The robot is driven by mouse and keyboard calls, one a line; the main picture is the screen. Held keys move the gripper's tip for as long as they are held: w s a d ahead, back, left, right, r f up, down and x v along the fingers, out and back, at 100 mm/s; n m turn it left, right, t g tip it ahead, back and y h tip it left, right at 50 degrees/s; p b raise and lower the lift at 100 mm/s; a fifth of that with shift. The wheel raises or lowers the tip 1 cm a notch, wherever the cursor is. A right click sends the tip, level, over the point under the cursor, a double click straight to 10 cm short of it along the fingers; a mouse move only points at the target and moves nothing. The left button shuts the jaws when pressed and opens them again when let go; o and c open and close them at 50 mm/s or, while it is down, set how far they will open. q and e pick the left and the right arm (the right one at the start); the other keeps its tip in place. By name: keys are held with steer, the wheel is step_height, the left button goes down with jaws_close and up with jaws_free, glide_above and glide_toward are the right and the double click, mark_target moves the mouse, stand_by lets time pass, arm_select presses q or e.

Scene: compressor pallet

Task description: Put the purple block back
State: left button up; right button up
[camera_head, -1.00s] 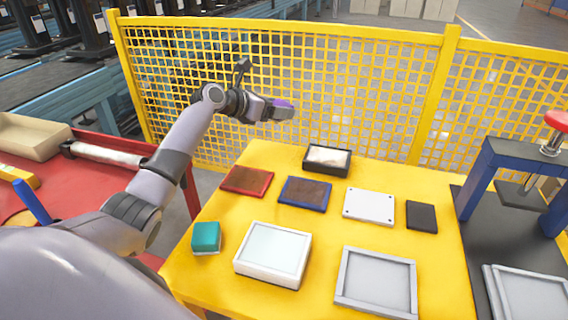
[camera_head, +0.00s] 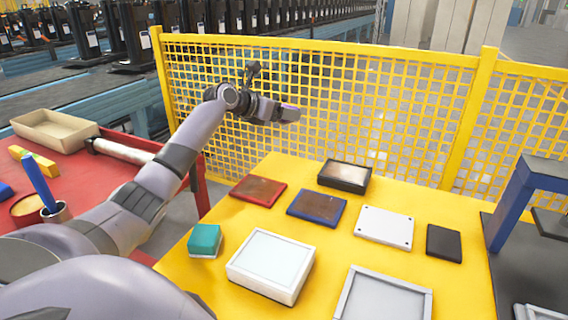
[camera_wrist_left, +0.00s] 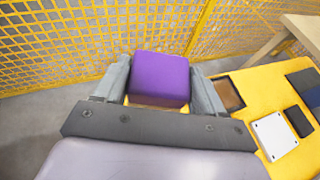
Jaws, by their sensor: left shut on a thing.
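The purple block (camera_wrist_left: 160,77) sits between the two fingers of my left gripper (camera_wrist_left: 162,88) in the left wrist view. The gripper is shut on it. In the head view my left gripper (camera_head: 283,113) is held in the air near the yellow mesh fence, above and behind the far left corner of the yellow table (camera_head: 215,268). Only a small strip of the purple block (camera_head: 290,106) shows there, the rest being hidden by the gripper. My right gripper is in neither view.
On the yellow table lie a teal block (camera_head: 205,240), a white framed tray (camera_head: 271,264), a red tray (camera_head: 258,190), a blue tray (camera_head: 317,207), a black box (camera_head: 345,176) and a white plate (camera_head: 384,227). A yellow mesh fence (camera_head: 330,105) stands behind. A red table (camera_head: 95,180) with a beige bin (camera_head: 54,130) is at left.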

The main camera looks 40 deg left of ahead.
arm_select(q)
steer(key=b, duration=0.2)
glide_above(282, 167)
step_height(282, 167, down, 9)
steer(key=shift+r, duration=0.1)
step_height(282, 167, down, 6)
steer(key=shift+r+b, duration=0.25)
steer(key=shift+b, duration=0.45)
steer(key=shift+r, duration=0.1)
steer(key=o, duration=1.1)
steer(key=shift+f, duration=0.2)
